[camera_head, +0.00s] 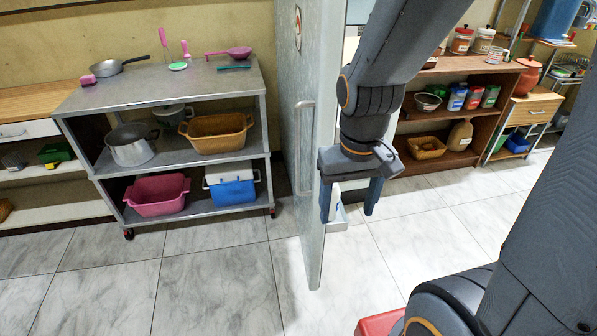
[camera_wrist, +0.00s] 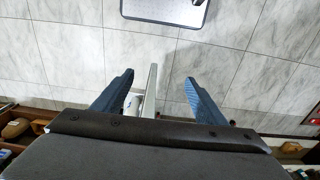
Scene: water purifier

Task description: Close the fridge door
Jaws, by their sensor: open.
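The fridge door (camera_head: 312,230) stands open in the head view, swung out towards me and seen nearly edge-on. Its grey outer face with a long vertical handle (camera_head: 303,145) faces left. My gripper (camera_head: 346,212) is open and points down on the right, inner side of the door. Its left finger is close to the door's edge; I cannot tell whether it touches. In the wrist view my gripper (camera_wrist: 158,80) shows both fingers apart, with a pale narrow upright strip between them, probably part of the door. My arm hides most of the fridge body.
A metal cart (camera_head: 170,85) with pots and baskets stands left of the door. A wooden shelf (camera_head: 480,120) with jars and bowls stands at the right back. A red thing (camera_head: 378,324) shows at the bottom edge.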

